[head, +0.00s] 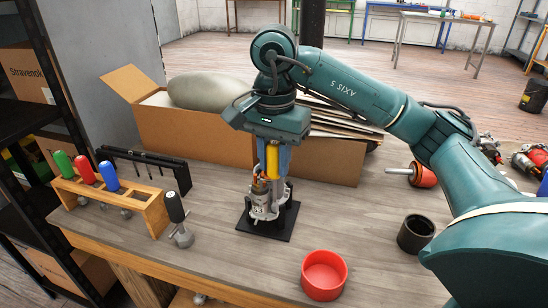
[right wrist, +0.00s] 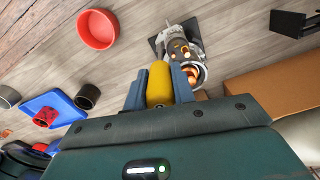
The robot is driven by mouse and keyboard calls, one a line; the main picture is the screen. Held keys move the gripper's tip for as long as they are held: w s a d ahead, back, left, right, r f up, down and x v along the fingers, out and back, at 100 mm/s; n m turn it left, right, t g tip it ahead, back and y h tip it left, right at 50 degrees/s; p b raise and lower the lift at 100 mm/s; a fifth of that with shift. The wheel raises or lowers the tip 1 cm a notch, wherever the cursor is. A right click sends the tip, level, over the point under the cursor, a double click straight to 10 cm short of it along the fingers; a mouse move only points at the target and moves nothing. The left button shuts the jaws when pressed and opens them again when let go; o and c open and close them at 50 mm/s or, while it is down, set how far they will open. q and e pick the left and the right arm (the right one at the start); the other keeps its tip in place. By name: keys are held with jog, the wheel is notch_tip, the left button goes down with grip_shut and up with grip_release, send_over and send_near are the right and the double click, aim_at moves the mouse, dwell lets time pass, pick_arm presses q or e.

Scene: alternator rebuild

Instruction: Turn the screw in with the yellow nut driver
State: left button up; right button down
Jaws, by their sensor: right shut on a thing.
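My right gripper (head: 272,160) points down above the alternator and is shut on the yellow nut driver (head: 273,158). In the right wrist view the driver's yellow handle (right wrist: 159,84) sits between the blue fingers. The alternator (head: 262,196), a metal housing with copper windings, stands on a black base plate (head: 252,222); it also shows in the right wrist view (right wrist: 184,46). The driver's lower end is at the alternator, but its tip and the screw are hidden, so I cannot tell whether they touch. My left gripper is not in view.
A wooden rack (head: 152,207) holds green, red and blue handled drivers at left. A black-handled tool (head: 176,212) stands in front of it. A red bowl (head: 324,274) and black cup (head: 416,233) are at front right. A cardboard box (head: 205,137) stands behind.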

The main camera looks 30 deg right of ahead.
jog(key=shift+f, duration=0.2)
jog(key=m+p, duration=0.1)
jog(key=m, duration=0.6)
jog(key=shift+r, duration=0.1)
jog(key=m, duration=0.6)
jog(key=shift+w+p, duration=0.1)
jog(key=shift+p, duration=0.3)
jog(key=m, duration=0.5)
jog(key=shift+w+p, duration=0.1)
jog(key=shift+p, duration=0.25)
